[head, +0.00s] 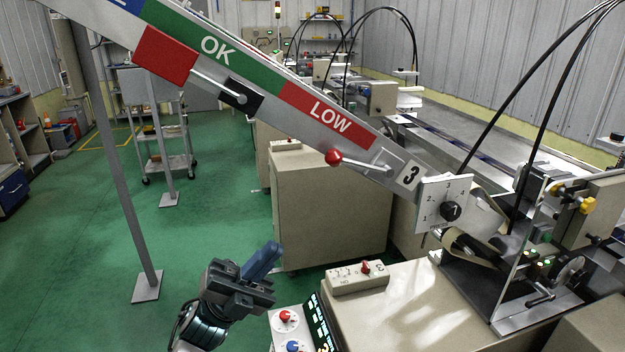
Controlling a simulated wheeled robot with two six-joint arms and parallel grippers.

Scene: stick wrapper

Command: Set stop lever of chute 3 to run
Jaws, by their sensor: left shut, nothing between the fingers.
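Chute 3 (300,105) slopes down from upper left to lower right, marked with a green OK band and a red LOW band. Its number plate 3 (411,174) is near the lower end. The stop lever (333,157) has a red ball knob and a thin metal rod running right to a pivot on the chute's side, just left of the plate. The rod lies nearly level, knob end to the left. My left gripper (266,255) is shut and empty, below and left of the knob and clear of it. My right gripper is not in view.
A red plate (163,55) on a rod joins a black block higher on the chute. A dial plate (445,203) sits at the chute's lower end. Below are a switch box (357,279) and a control panel (300,325). A grey post (120,170) stands left.

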